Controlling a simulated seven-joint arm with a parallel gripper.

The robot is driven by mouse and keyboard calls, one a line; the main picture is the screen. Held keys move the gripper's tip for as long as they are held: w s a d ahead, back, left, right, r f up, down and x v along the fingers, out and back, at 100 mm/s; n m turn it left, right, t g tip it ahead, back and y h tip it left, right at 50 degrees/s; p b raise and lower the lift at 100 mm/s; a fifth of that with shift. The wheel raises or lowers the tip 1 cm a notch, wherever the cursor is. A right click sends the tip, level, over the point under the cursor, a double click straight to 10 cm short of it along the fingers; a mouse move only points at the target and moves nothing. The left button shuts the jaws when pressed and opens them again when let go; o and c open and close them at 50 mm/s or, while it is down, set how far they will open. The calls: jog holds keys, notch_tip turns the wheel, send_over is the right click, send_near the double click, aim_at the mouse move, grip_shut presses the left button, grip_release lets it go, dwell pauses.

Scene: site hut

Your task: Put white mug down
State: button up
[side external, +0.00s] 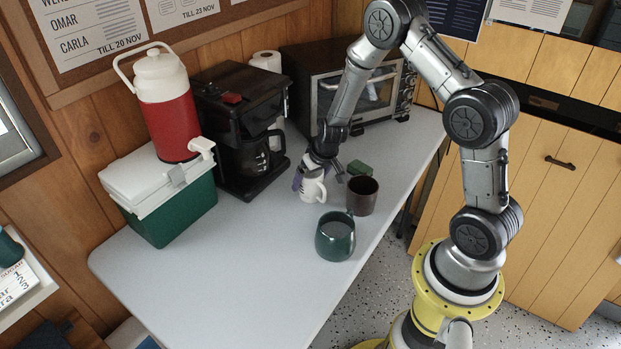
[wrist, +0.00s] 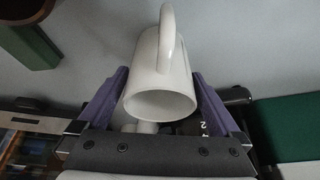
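The white mug (side external: 314,189) is in my gripper over the light grey table, just in front of the coffee maker. It looks roughly upright, with its handle towards the front. In the wrist view the mug (wrist: 160,85) sits between the two purple fingers of my gripper (wrist: 160,90), one against each side, with its open rim facing the camera. In the side view the fingers (side external: 311,170) are partly hidden by the wrist and the mug. I cannot tell whether the mug's base touches the table.
A dark brown mug (side external: 362,196) and a green mug (side external: 335,237) stand close to the right and front. A green block (side external: 358,168) lies behind. The coffee maker (side external: 240,125), cooler (side external: 172,205) and toaster oven (side external: 365,95) border the space. The table's front left (side external: 230,275) is clear.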

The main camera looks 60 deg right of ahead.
jog(key=s+a+r+n+y, duration=0.1)
jog(key=s+a+r, duration=0.25)
jog(key=r, duration=0.45)
jog(key=s+a+r+n+t+y, duration=0.1)
jog(key=s+a+r, duration=0.25)
jog(key=r, duration=0.35)
jog(key=s+a+r+n+y, duration=0.1)
jog(key=s+a+r, duration=0.1)
jog(key=a+r, duration=0.45)
jog(key=s+r, duration=0.3)
jog(key=s, duration=0.6)
jog(key=s+r+n+h, duration=0.1)
jog(key=s+r, duration=0.3)
jog(key=s, duration=0.4)
jog(key=shift+s+d+n, duration=0.2)
jog(key=shift+s+n, duration=0.1)
jog(key=shift+s, duration=0.05)
